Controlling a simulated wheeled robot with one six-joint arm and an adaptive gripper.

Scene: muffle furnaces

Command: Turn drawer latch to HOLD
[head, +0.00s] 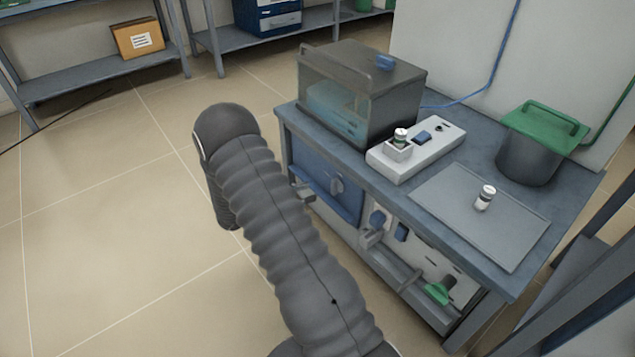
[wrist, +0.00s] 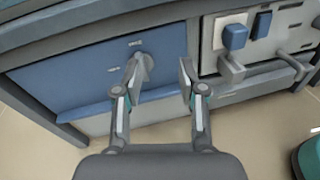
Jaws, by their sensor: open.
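The blue drawer front (head: 312,182) is under the left part of the bench, and it fills the left of the wrist view (wrist: 75,85). Its grey latch knob (head: 337,185) stands out from the upper right of the drawer front. In the wrist view the latch (wrist: 143,65) is just beyond the left fingertip, with small labels above and to its left, too small to read. My gripper (wrist: 158,78) is open and empty, its two fingers apart in front of the drawer. Whether the left finger touches the latch I cannot tell.
Right of the drawer is a pale panel with a blue knob (wrist: 235,37), a blue switch (wrist: 261,25) and a grey lever. A green handle (head: 440,291) sits lower right. On the bench (head: 400,187) stand a glass-fronted box, a control box, a tray with a vial and a green-lidded pot.

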